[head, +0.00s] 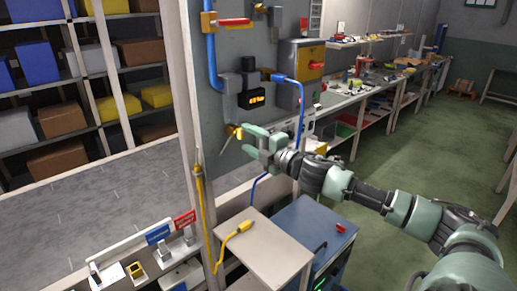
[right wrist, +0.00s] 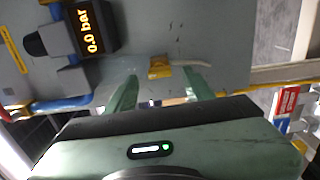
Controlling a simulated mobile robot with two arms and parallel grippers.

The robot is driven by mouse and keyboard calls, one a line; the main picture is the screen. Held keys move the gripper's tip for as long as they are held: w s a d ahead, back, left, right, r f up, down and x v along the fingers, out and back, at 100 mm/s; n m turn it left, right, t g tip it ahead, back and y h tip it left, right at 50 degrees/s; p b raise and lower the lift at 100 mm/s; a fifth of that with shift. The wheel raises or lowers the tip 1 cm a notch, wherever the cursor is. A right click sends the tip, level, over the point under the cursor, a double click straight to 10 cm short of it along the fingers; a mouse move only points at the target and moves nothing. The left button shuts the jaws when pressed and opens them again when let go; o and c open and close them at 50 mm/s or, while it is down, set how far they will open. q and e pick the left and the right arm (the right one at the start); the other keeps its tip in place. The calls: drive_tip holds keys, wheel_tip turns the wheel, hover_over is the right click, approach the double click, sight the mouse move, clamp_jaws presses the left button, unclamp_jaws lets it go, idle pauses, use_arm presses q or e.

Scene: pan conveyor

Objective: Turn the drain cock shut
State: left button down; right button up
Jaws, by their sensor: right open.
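The drain cock is a small yellow fitting (head: 236,131) low on the grey wall panel, with a thin pale lever (head: 227,143) slanting down and left in the head view. In the right wrist view the yellow body (right wrist: 159,68) sits ahead, between the fingers in the picture, and its pale lever (right wrist: 190,63) points right towards the right finger. My right gripper (head: 247,139) is open just in front of the cock, its fingers (right wrist: 160,88) apart with nothing held. I cannot tell whether a finger touches the lever. My left gripper is not in view.
A pressure display (right wrist: 92,30) reads 0.0 bar; it also shows above the cock in the head view (head: 257,98). A red-handled valve (head: 234,22) and blue pipe (head: 210,60) are higher up. A yellow cable (head: 203,205) hangs at the panel's edge. A beige-topped cabinet (head: 270,255) stands below.

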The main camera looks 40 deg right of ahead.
drive_tip(key=shift+s+d+b, duration=0.2)
drive_tip(key=shift+s+b, duration=0.85)
drive_tip(key=shift+s, duration=1.4)
